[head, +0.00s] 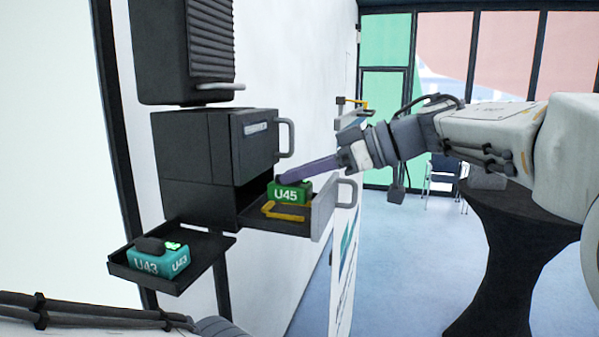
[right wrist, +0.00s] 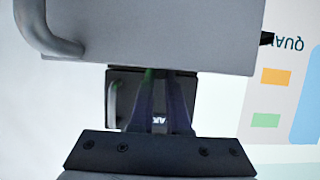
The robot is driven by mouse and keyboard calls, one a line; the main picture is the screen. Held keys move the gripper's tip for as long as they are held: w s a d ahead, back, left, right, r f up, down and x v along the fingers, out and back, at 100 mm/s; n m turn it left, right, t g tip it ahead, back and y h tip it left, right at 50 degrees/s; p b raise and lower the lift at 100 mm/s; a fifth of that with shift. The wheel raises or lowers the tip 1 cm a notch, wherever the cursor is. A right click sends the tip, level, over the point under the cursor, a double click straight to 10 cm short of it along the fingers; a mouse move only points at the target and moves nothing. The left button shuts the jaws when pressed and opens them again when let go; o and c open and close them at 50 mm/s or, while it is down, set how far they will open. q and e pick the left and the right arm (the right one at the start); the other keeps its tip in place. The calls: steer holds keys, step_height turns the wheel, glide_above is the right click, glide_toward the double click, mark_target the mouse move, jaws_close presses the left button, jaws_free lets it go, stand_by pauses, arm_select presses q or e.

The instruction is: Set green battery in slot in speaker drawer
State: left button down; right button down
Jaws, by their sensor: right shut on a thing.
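The green battery (head: 289,194), marked U45, is at the open speaker drawer (head: 322,212) in the head view. My right gripper (head: 284,180) reaches in from the right and is shut on the battery's top. A yellow slot frame (head: 284,214) lies in the drawer just below and in front of the battery. I cannot tell whether the battery touches the drawer floor. My left gripper is out of frame.
A teal battery (head: 158,262) marked U43 sits on a black tray (head: 205,245) at left. A dark cabinet with a shut upper drawer (head: 262,148) stands above the open one. The drawer's grey handle (head: 347,192) sticks out to the right. A black round table (head: 500,240) stands at right.

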steer(key=shift+f, duration=0.3)
steer(key=shift+f, duration=0.35)
steer(key=c, duration=0.9)
jaws_free()
steer(key=shift+r, duration=0.35)
steer(key=b+v, duration=0.1)
steer(key=v, duration=1.1)
steer(key=shift+r+b, duration=0.25)
steer(key=shift+b, duration=0.1)
